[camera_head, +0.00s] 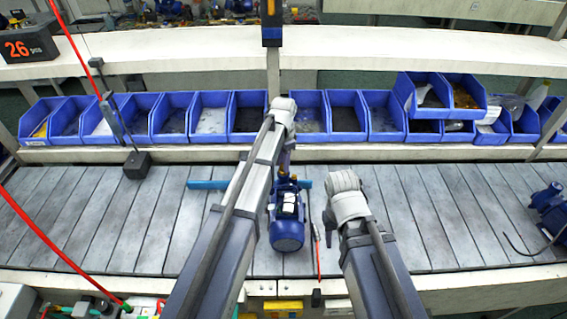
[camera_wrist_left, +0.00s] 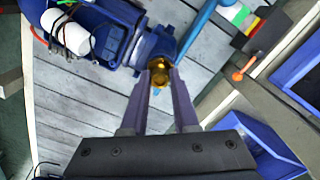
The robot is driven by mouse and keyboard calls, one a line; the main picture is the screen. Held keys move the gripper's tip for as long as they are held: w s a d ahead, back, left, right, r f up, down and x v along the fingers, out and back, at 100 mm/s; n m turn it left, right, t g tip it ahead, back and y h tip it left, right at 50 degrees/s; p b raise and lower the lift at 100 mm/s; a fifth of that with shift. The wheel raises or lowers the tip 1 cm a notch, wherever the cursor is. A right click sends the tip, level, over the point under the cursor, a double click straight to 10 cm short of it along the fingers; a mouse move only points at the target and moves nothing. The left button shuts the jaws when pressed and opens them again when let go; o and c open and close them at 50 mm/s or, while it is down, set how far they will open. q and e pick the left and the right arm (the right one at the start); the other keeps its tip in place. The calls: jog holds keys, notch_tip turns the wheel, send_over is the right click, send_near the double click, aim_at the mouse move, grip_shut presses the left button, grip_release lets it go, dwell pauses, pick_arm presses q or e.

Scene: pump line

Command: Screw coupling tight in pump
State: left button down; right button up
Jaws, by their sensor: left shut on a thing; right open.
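The blue pump (camera_head: 287,232) lies on the slatted belt in the middle of the head view. Part of it shows at the upper left of the left wrist view (camera_wrist_left: 115,40). The brass-yellow coupling (camera_wrist_left: 160,72) sits at the pump's blue end fitting, between the fingertips of my left gripper (camera_wrist_left: 163,85), which is shut on it. How deep the coupling sits cannot be told. In the head view, my left gripper (camera_head: 284,163) points down at the pump's far end, and the coupling is mostly hidden. My right gripper (camera_head: 328,218) is open beside the pump's right side, its fingers barely visible.
A blue bar (camera_head: 207,184) lies behind the pump. A thin red tool (camera_head: 317,252) lies right of it. Another blue pump (camera_head: 549,205) stands at the far right. Blue bins (camera_head: 212,118) line the back.

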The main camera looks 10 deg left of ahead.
dwell(0.3)
pick_arm(q)
jog(key=shift+m, duration=1.8)
jog(key=shift+m, duration=1.7)
jog(key=shift+m, duration=1.7)
